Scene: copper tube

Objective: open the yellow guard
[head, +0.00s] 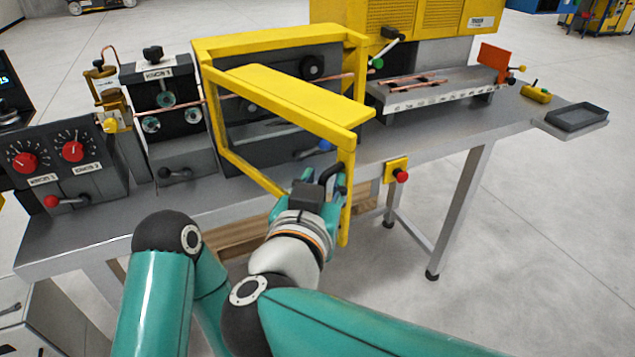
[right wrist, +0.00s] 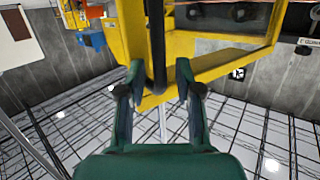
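The yellow guard (head: 290,95) is a frame with a clear-looking front, in the middle of the bench. Its front section stands out from the fixed yellow frame (head: 270,39) behind it, towards me. A black upright handle (right wrist: 157,45) is on its front right edge. My right gripper (head: 318,183) is at this handle in the head view. In the right wrist view, my two fingers (right wrist: 160,75) stand on either side of the black handle, with a visible gap on each side. The fingertips are partly hidden in the head view. My left gripper is out of view.
Left of the guard stand a roller unit (head: 165,105) and a panel with red knobs (head: 65,160). A copper tube (head: 340,74) runs through to the right. A red button (head: 401,176) on a yellow plate sits at the bench front. Clear floor lies right of the bench.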

